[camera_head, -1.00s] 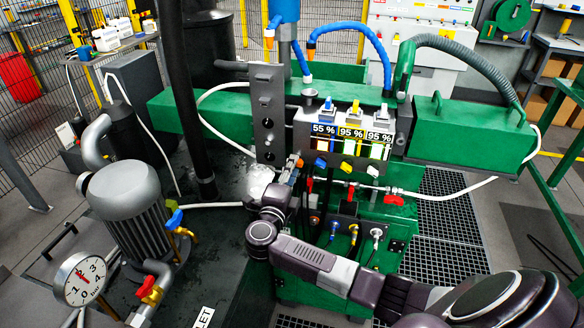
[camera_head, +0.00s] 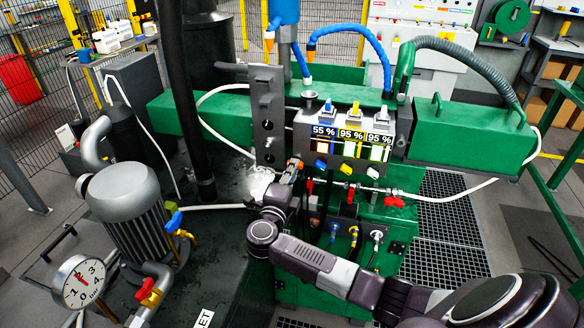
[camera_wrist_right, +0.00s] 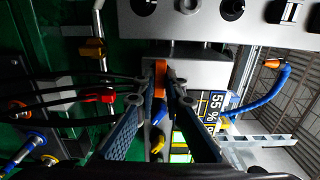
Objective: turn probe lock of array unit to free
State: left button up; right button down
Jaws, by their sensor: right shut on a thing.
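The array unit (camera_head: 345,118) is a grey box on the green beam, with displays reading 55 %, 95 % and 95 %. Blue, yellow and white levers sit above and below the displays. A small orange piece, which looks like the probe lock (camera_wrist_right: 161,78), sits at the unit's lower left edge. My right gripper (camera_head: 292,172) reaches up to it from below. In the right wrist view the two fingers (camera_wrist_right: 163,82) are shut on the orange piece, one on each side, partly hiding it. Which position it points to cannot be told. My left gripper is not in view.
An upright grey plate with holes (camera_head: 268,115) stands just left of the gripper. Red-handled valves (camera_head: 393,201) and a white hose lie to its right. Blue hoses (camera_head: 350,30) arch above. A grey motor (camera_head: 130,205) and a pressure gauge (camera_head: 80,282) stand at the left.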

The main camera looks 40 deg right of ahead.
jog(key=m+b, duration=0.3)
jog(key=m, duration=0.1)
jog(key=shift+f, duration=0.1)
dwell(0.3)
jog(key=m+b, duration=0.4)
jog(key=shift+m+b, duration=0.3)
jog(key=shift+m, duration=0.1)
dwell(0.3)
